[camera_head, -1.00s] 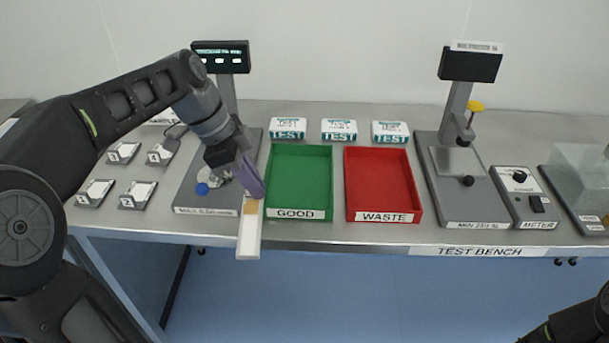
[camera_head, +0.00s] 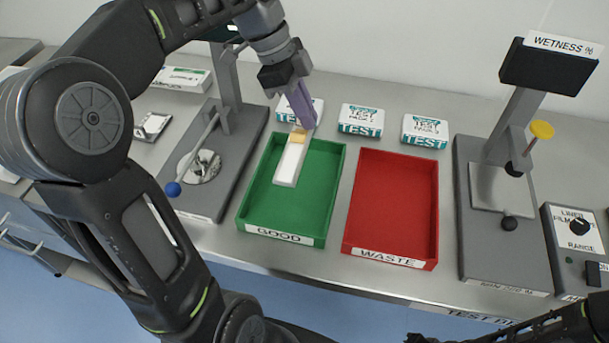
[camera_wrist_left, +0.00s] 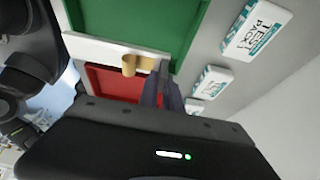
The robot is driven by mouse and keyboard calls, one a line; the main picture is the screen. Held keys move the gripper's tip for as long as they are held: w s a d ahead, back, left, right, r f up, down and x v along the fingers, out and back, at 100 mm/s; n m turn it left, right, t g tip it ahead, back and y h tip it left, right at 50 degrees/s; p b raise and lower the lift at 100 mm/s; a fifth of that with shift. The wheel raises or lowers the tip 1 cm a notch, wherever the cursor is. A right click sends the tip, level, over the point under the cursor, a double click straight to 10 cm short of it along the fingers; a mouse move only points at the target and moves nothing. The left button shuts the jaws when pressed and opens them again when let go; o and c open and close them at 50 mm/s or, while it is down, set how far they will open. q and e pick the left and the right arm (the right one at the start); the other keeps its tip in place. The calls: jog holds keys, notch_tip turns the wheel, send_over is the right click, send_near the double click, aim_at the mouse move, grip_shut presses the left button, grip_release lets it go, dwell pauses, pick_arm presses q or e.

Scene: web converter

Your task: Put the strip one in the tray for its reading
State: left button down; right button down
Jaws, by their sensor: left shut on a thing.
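My left gripper (camera_head: 300,116) is shut on a white strip (camera_head: 290,164) with a tan patch near the held end. It holds the strip over the green GOOD tray (camera_head: 334,190), with the free end pointing toward the tray's front. In the left wrist view the strip (camera_wrist_left: 100,48) lies across the green tray's edge, with the red tray beyond. I cannot tell whether the strip touches the tray floor. The red WASTE tray (camera_head: 392,205) stands to the right and looks empty. My right gripper is not clearly in view; only part of that arm shows at the lower right.
White and teal TEST boxes (camera_head: 360,121) stand behind the trays. A gauge stand (camera_head: 190,190) with a blue knob is at the left. A WETNESS % stand (camera_head: 490,215) and a meter box (camera_head: 577,235) are at the right.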

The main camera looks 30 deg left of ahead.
pick_arm(q)
jog(key=shift+s, duration=0.1)
jog(key=shift+f, duration=3.1)
notch_tip(320, 180, down, 4)
jog(key=shift+r+p, duration=0.25)
jog(key=shift+p, duration=0.1)
jog(key=shift+f, duration=0.15)
jog(key=shift+f, duration=0.2)
jog(key=c, duration=1.5)
grip_release()
jog(key=shift+r, duration=0.1)
jog(key=shift+r, duration=0.1)
